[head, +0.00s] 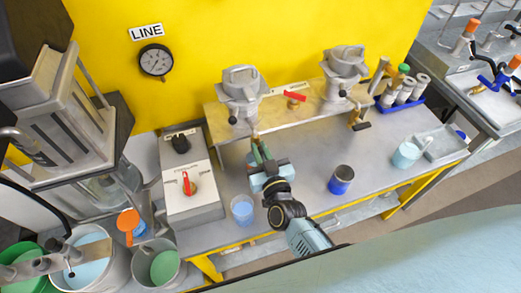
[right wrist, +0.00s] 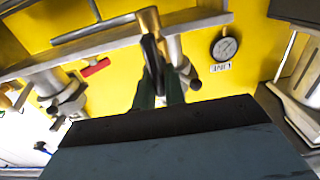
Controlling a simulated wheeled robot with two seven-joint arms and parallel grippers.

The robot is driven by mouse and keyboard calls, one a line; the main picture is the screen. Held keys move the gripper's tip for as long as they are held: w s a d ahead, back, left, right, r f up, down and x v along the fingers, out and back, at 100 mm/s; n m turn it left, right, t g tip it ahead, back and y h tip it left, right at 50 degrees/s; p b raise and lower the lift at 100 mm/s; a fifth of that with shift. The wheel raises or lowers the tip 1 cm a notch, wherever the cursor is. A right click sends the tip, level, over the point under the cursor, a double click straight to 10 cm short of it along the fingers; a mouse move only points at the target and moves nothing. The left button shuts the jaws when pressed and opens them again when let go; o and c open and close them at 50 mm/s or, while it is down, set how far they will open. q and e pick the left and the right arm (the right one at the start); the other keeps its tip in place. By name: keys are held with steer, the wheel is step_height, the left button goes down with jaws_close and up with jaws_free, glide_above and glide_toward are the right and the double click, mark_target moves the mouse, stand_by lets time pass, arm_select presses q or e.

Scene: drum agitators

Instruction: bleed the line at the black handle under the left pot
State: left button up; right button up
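The left pot (head: 243,92) is a grey metal housing on a shelf against the yellow wall. A brass outlet (head: 255,138) hangs under it; the outlet also shows in the right wrist view (right wrist: 149,20). The black handle (right wrist: 153,62) hangs from this outlet. My right gripper (head: 262,155) reaches up to it from the table's front. In the right wrist view, its green fingers (right wrist: 160,92) are on both sides of the handle, with little or no gap. In the head view the fingers mostly hide the handle. My left gripper is not in view.
A gauge (head: 155,61) marked LINE is on the wall. A clear blue cup (head: 242,209), a grey-blue canister (head: 341,180) and a light blue mug (head: 406,154) stand on the table. A switch box (head: 189,185) is left of my right arm. The right pot (head: 344,68) has its own brass outlet.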

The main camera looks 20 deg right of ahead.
jaws_close()
steer(key=m, duration=0.3)
steer(key=shift+d+m, duration=0.3)
steer(key=shift+m, duration=0.1)
steer(key=shift+d+f+m+b, duration=0.3)
steer(key=shift+m+b, duration=0.35)
steer(key=shift+m, duration=1.7)
steer(key=shift+d+f+m+b, duration=0.15)
steer(key=shift+f+m+b, duration=0.35)
steer(key=shift+m, duration=1.9)
steer(key=shift+d+f+m+b, duration=0.2)
steer(key=shift+m+b, duration=0.6)
steer(key=shift+m, duration=1.55)
steer(key=o, duration=0.7)
jaws_free()
steer(key=shift+c, duration=0.2)
